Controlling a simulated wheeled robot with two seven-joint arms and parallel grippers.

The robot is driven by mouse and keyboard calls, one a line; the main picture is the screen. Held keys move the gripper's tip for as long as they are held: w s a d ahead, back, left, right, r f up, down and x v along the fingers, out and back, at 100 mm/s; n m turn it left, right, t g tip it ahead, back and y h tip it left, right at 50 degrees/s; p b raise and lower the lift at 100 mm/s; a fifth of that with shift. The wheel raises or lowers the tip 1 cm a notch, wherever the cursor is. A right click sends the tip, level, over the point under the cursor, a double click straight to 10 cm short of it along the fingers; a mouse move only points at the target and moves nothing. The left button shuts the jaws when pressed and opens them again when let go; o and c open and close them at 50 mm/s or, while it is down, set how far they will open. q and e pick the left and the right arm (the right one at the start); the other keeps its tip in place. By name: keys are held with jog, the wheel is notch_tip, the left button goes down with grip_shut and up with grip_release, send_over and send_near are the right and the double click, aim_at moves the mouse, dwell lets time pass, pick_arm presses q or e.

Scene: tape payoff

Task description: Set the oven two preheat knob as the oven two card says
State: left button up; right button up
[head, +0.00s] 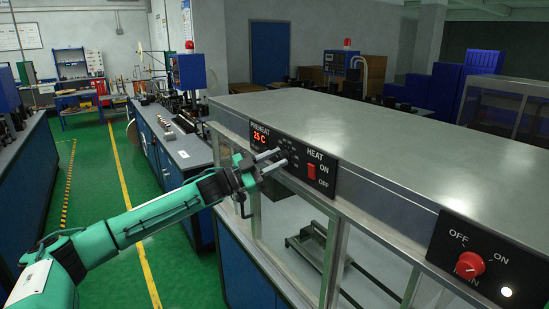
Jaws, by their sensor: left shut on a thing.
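The black oven panel (297,151) on the front edge of a steel-topped cabinet has a red PREHEAT display (259,135) reading 25 C. Small white marks, too small to read, stand beside the display. My left gripper (271,162) is at the lower middle of this panel, its two fingers pointing at it. It is shut on what appears to be the preheat knob, which the fingers hide, so its setting cannot be read. I cannot make out an oven two card. My right gripper is not in view.
A red HEAT switch (311,171) with ON and OFF marks sits just right of the gripper. A red MAIN knob (470,264) is on another panel at lower right, beside a lit white lamp (506,291). Metal posts frame the cabinet front. Green floor lies open at left.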

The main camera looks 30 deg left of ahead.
pick_arm(q)
jog(key=m+g, duration=0.1)
jog(key=m, duration=0.1)
jog(key=m+g+p, duration=0.1)
jog(key=m, duration=0.1)
jog(key=m+h+p, duration=0.1)
jog(key=m, duration=0.2)
jog(key=shift+a+r+g, duration=0.1)
jog(key=shift+r+g, duration=0.15)
jog(key=shift+g, duration=0.15)
jog(key=m+g+p, duration=0.1)
jog(key=m, duration=0.2)
jog(key=shift+m, duration=0.3)
jog(key=shift+m+g+y+p, duration=0.4)
jog(key=shift+m+p, duration=0.05)
jog(key=shift+m, duration=0.15)
jog(key=shift+f, duration=0.1)
jog(key=o, duration=1)
